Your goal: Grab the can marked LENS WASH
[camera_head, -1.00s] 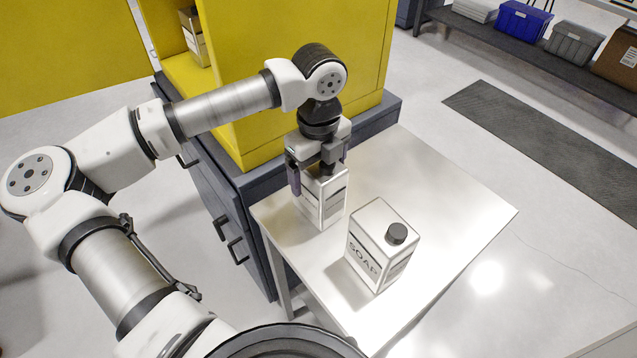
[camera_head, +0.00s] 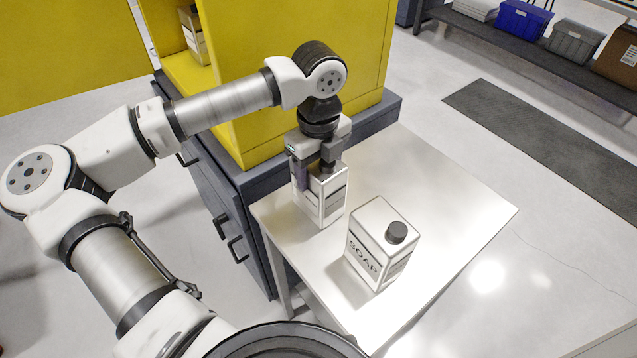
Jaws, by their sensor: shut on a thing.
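A white rectangular can (camera_head: 326,205) stands upright on the table (camera_head: 455,205), close to the yellow cabinet. My gripper (camera_head: 317,172) is above it, pointing down, with its fingers shut on the upper part of the can. The fingers hide most of its top and cap. Its label shows dark bands, but the writing is too small to read, so I cannot tell if it says LENS WASH. A second white can (camera_head: 375,245) with a dark round cap stands apart, nearer to me and to the right. Its front reads SOAP.
The open yellow cabinet (camera_head: 300,90) rises directly behind my gripper, on a dark drawer base (camera_head: 228,215). The right part of the table is clear. A low shelf with bins (camera_head: 522,20) stands far off at the right.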

